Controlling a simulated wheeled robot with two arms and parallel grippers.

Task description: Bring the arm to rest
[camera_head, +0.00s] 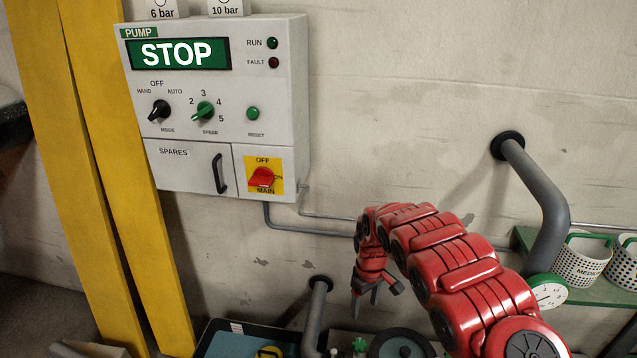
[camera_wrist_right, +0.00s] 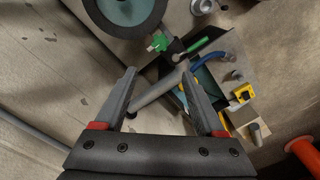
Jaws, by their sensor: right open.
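My right arm is red and reaches in from the lower right of the head view, bent over in front of the wall. Its gripper (camera_head: 366,294) points down below the pump control box (camera_head: 215,110). In the right wrist view the gripper (camera_wrist_right: 160,95) has its two grey fingers spread apart, with nothing held between them. A grey pipe (camera_wrist_right: 155,92) runs behind the fingers, and I cannot tell how far it is from them. My left gripper is in neither view.
The box reads STOP, above its knobs and red main switch (camera_head: 262,178). A grey wall pipe (camera_head: 540,195) bends down at the right, near a round gauge (camera_head: 546,291) and white perforated baskets (camera_head: 580,262). Yellow posts (camera_head: 115,180) stand left. A tray (camera_head: 232,343) sits low centre.

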